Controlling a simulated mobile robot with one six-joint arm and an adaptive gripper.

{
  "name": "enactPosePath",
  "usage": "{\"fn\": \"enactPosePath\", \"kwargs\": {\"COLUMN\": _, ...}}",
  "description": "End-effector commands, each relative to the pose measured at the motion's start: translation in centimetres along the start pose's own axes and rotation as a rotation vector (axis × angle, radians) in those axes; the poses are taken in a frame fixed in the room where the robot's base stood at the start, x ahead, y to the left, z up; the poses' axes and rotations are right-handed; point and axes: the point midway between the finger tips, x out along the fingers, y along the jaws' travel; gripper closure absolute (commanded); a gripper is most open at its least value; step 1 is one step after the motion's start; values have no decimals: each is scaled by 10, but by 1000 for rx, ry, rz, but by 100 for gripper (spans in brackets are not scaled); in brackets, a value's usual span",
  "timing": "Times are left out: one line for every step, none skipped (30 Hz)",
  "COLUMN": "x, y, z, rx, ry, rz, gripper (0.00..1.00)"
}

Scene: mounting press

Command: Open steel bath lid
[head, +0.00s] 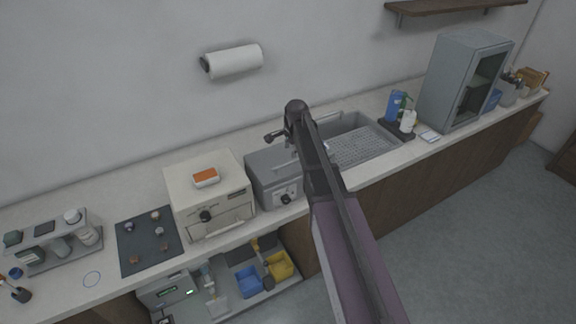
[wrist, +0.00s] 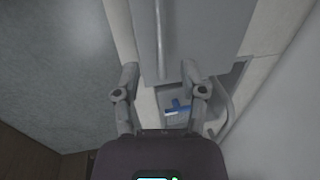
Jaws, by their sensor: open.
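The steel bath (head: 264,190) is a grey box with a dial on its front, standing on the counter between the cream oven-like unit and the sink. Its flat grey lid (head: 263,159) looks shut; my arm hides its right side. In the wrist view a grey panel, which looks like the lid (wrist: 195,35), fills the upper middle, with a pale bar handle (wrist: 160,40) along it. My gripper (wrist: 160,73) is open and empty, its fingers spread on either side of the line of the bar's near end. I cannot tell how high it is above the lid.
The cream unit (head: 215,200), with an orange-topped box (head: 206,177) on it, stands close to the bath's left. The sink (head: 365,142) with a grey drain rack lies to the right. A paper towel roll (head: 234,61) is on the wall behind. Open floor lies in front.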

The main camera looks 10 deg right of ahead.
Motion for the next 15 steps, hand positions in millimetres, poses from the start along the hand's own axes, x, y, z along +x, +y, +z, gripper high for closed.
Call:
{"fn": "enactPosePath", "kwargs": {"x": 8, "y": 0, "z": 0, "rx": 0, "ry": 0, "rz": 0, "gripper": 46}}
{"fn": "enactPosePath", "kwargs": {"x": 10, "y": 0, "z": 0, "rx": 0, "ry": 0, "rz": 0, "gripper": 46}}
{"fn": "enactPosePath", "kwargs": {"x": 14, "y": 0, "z": 0, "rx": 0, "ry": 0, "rz": 0, "gripper": 46}}
{"fn": "enactPosePath", "kwargs": {"x": 16, "y": 0, "z": 0, "rx": 0, "ry": 0, "rz": 0, "gripper": 46}}
{"fn": "enactPosePath", "kwargs": {"x": 18, "y": 0, "z": 0, "rx": 0, "ry": 0, "rz": 0, "gripper": 46}}
{"fn": "enactPosePath", "kwargs": {"x": 21, "y": 0, "z": 0, "rx": 0, "ry": 0, "rz": 0, "gripper": 46}}
{"fn": "enactPosePath", "kwargs": {"x": 24, "y": 0, "z": 0, "rx": 0, "ry": 0, "rz": 0, "gripper": 46}}
{"fn": "enactPosePath", "kwargs": {"x": 26, "y": 0, "z": 0, "rx": 0, "ry": 0, "rz": 0, "gripper": 46}}
{"fn": "enactPosePath", "kwargs": {"x": 29, "y": 0, "z": 0, "rx": 0, "ry": 0, "rz": 0, "gripper": 46}}
{"fn": "enactPosePath", "kwargs": {"x": 31, "y": 0, "z": 0, "rx": 0, "ry": 0, "rz": 0, "gripper": 46}}
{"fn": "enactPosePath", "kwargs": {"x": 34, "y": 0, "z": 0, "rx": 0, "ry": 0, "rz": 0, "gripper": 46}}
{"fn": "enactPosePath", "kwargs": {"x": 37, "y": 0, "z": 0, "rx": 0, "ry": 0, "rz": 0, "gripper": 46}}
{"fn": "enactPosePath", "kwargs": {"x": 39, "y": 0, "z": 0, "rx": 0, "ry": 0, "rz": 0, "gripper": 46}}
{"fn": "enactPosePath", "kwargs": {"x": 41, "y": 0, "z": 0, "rx": 0, "ry": 0, "rz": 0, "gripper": 46}}
{"fn": "enactPosePath", "kwargs": {"x": 44, "y": 0, "z": 0, "rx": 0, "ry": 0, "rz": 0, "gripper": 46}}
